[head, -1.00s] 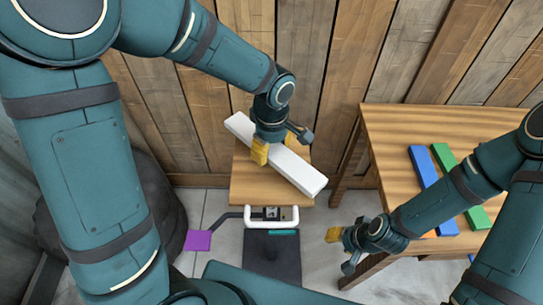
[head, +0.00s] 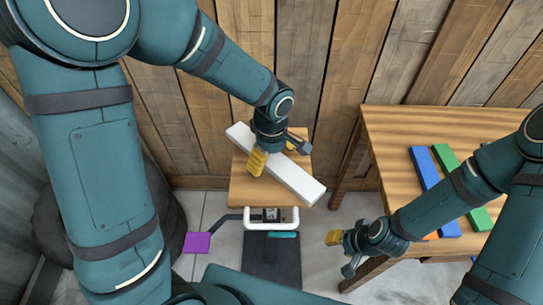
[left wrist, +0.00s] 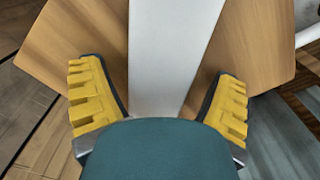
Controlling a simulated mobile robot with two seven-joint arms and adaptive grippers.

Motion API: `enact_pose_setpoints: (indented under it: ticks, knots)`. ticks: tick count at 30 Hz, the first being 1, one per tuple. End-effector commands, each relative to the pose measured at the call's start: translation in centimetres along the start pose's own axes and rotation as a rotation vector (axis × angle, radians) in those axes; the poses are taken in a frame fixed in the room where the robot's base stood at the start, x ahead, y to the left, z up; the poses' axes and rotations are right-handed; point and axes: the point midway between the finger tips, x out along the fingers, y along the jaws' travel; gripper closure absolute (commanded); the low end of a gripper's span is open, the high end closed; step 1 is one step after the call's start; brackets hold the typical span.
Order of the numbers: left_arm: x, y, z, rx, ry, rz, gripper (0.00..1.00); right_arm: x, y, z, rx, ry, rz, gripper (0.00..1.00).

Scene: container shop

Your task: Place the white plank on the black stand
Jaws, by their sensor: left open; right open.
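The white plank (head: 299,181) lies diagonally across a small wooden stool top (head: 247,195), with its ends reaching past the top. My left gripper (head: 275,153) is over the plank's middle, pointing down. In the left wrist view, its yellow fingers (left wrist: 160,100) are open, one on each side of the plank (left wrist: 168,55), with gaps to both edges. My right gripper (head: 338,252) is open and empty, low beside the right table. A dark rounded object (head: 165,190) stands at the left, partly hidden by my left arm; I cannot tell whether it is the black stand.
A wooden table (head: 390,130) at the right carries blue (head: 424,166) and green (head: 445,157) planks. A wooden plank wall (head: 350,50) closes off the back. A flat purple square (head: 198,242) is below the stool at left. Grey floor shows between.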

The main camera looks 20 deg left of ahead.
Motion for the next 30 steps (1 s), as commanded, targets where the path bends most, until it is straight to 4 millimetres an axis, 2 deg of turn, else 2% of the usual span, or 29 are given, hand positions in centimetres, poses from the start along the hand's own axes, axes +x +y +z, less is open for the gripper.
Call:
enact_pose_setpoints:
  ticks: [5, 8, 18, 21, 25, 30]
  knots:
    - [-0.7, 0.0, 0.0, 0.000, 0.000, 0.001, 0.12, -0.5, -0.2, 0.0, 0.000, -0.002, 0.000, 0.57]
    - [-2.3, 0.1, 0.0, -0.001, 0.001, 0.004, 0.12, -0.8, -0.3, 0.0, 0.001, -0.002, 0.000, 0.57]
    - [-9.3, 0.1, 0.0, 0.000, 0.001, 0.005, 0.12, -2.1, -0.8, -0.5, 0.004, 0.008, 0.001, 0.57]
    - [-10.7, 0.0, 0.0, 0.000, 0.001, 0.002, 0.12, -2.4, -0.9, -0.6, 0.005, 0.011, 0.001, 0.57]
    - [-11.9, 0.0, 0.0, -0.001, 0.000, 0.001, 0.12, -2.5, -0.9, -0.7, 0.006, 0.013, 0.002, 0.57]
    - [-12.3, 0.0, 0.0, 0.000, 0.000, 0.000, 0.12, -2.6, -1.0, -0.7, 0.006, 0.015, 0.002, 0.57]
